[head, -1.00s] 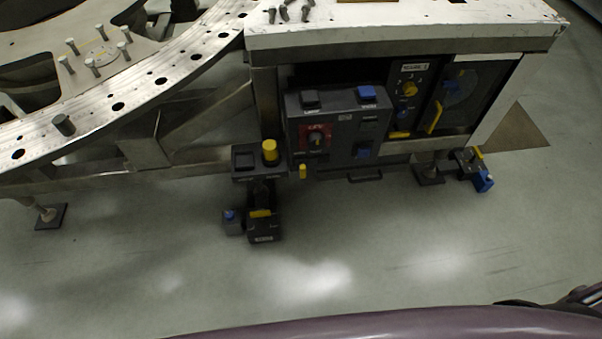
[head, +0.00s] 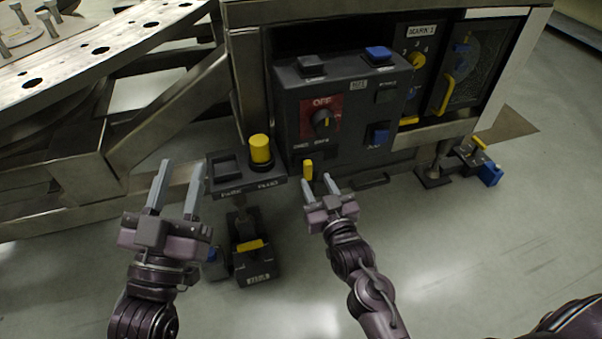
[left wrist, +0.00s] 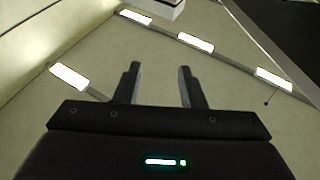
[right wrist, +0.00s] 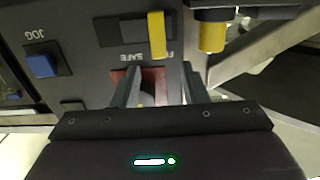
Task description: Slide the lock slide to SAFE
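The lock slide's yellow handle (head: 307,169) sticks out low on the dark control box (head: 350,92), below the red OFF switch plate. In the right wrist view, which looks inverted, the yellow handle (right wrist: 157,35) sits at the right end of its dark slot, by a partly hidden label starting with F. The SAFE label is left of it there. My right gripper (head: 317,182) is open and empty, its fingertips close to the handle in the head view; contact cannot be told. Its fingers (right wrist: 160,85) flank the red plate in the wrist view. My left gripper (head: 181,168) is open and empty.
A yellow-capped plug (head: 260,149) stands on a small bracket (head: 246,188) between my grippers. A lower dark box (head: 255,268) with a yellow part is beneath it. Blue buttons (head: 378,55) and a yellow-handled panel (head: 447,95) lie right. Floor in front is open.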

